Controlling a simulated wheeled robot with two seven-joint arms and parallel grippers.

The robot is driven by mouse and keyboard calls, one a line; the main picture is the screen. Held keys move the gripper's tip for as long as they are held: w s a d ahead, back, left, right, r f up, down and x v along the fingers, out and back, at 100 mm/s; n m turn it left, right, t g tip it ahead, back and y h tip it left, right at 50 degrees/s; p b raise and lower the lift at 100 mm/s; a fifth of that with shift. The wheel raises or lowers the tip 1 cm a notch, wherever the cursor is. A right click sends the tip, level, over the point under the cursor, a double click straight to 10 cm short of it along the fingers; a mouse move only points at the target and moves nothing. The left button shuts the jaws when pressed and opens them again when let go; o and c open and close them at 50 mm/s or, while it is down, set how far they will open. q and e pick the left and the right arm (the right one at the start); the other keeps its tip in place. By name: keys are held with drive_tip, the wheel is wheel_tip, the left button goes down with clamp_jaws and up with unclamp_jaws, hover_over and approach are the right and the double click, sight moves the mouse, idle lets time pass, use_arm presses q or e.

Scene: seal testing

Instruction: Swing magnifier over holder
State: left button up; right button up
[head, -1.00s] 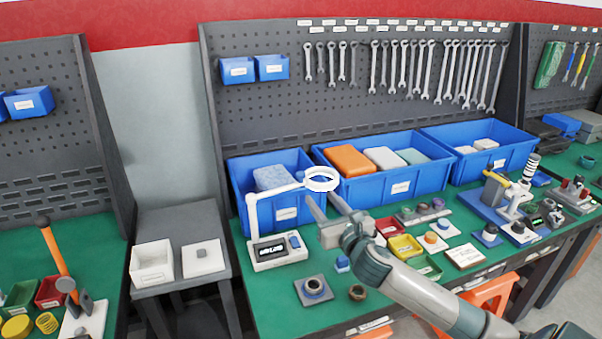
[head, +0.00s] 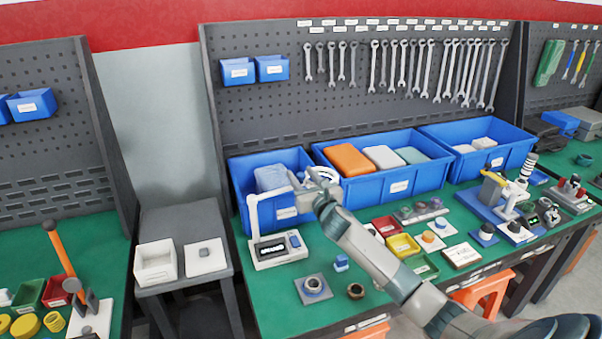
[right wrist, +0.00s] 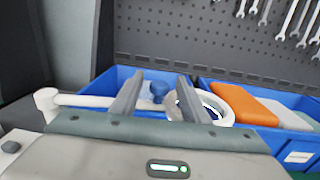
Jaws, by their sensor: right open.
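The white magnifier has a post and arm (head: 268,195) on a base with a small display, and its ring lens (head: 329,173) sits in front of the blue bins, partly hidden by my gripper. In the right wrist view the ring (right wrist: 222,108) is by the right finger, and the arm runs behind the fingers. My right gripper (head: 308,180) is open at the magnifier's head; it also shows in the wrist view (right wrist: 158,88). Whether it touches the ring I cannot tell. A grey square holder (head: 313,289) with a round seat lies on the green bench in front. My left gripper is not in view.
Blue bins (head: 392,190) line the back of the bench. A dark ring (head: 356,291) and a small blue block (head: 341,263) lie near the holder. Red and yellow trays (head: 403,245) are to the right. A side table with a white box (head: 155,264) stands left.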

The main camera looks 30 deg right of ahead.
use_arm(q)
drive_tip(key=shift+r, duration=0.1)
use_arm(e)
drive_tip(key=shift+w, duration=0.4)
clamp_jaws()
